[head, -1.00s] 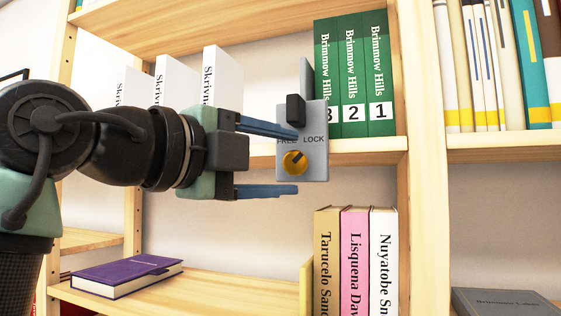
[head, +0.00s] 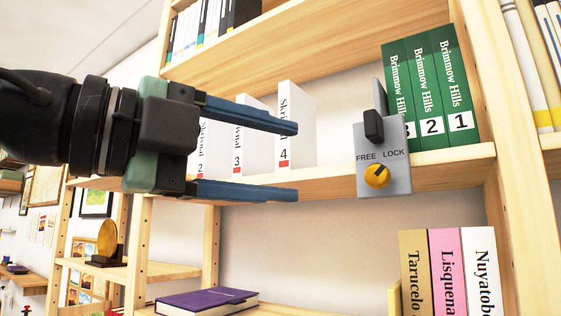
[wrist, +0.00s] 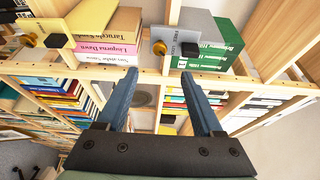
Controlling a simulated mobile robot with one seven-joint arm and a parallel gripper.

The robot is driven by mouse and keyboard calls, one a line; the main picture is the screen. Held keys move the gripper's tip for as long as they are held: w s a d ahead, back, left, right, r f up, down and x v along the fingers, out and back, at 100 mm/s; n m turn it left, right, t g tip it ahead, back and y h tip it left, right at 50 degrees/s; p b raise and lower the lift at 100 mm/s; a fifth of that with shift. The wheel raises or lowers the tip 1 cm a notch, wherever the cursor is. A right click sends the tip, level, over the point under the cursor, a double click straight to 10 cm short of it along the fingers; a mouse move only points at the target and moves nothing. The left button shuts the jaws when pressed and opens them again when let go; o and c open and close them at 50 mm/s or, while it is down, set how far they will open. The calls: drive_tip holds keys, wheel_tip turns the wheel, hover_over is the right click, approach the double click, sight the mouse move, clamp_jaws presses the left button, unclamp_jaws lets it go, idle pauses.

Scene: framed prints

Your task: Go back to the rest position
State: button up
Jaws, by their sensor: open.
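My gripper (head: 296,160) is open and empty in the head view. Its two blue fingers point right, in front of the shelf unit and left of a grey bracket (head: 397,140), with a gap between. The bracket has a black block, an orange-yellow knob (head: 377,176) and the words FREE and LOCK. It sits on the shelf edge beside the green Brimmow Hills books (head: 432,90). In the wrist view my gripper (wrist: 163,75) also shows with fingers apart and nothing between them. The bracket (wrist: 184,48) shows there beyond the right finger.
White numbered books (head: 297,125) stand on the shelf behind my fingers. A purple book (head: 207,302) lies on the shelf below. Upright books (head: 445,270) stand lower right. A wooden upright (head: 530,150) is on the right. Open room lies at the far left.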

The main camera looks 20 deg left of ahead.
idle(0.3)
drive_tip(key=w+d+f+n+t+y, duration=0.45)
drive_tip(key=w+f+n+t, duration=0.3)
drive_tip(key=n, duration=0.55)
drive_tip(key=s+d+f+n+t+y, duration=0.1)
drive_tip(key=s+d+n+t+y, duration=0.1)
drive_tip(key=s+n, duration=0.4)
drive_tip(key=s+d+n+t+y, duration=0.3)
drive_tip(key=s+n+t+y, duration=0.1)
drive_tip(key=s+n+y, duration=0.1)
drive_tip(key=shift+s+d+f+n, duration=0.3)
drive_tip(key=shift+s+n, duration=0.2)
drive_tip(key=shift+n, duration=0.6)
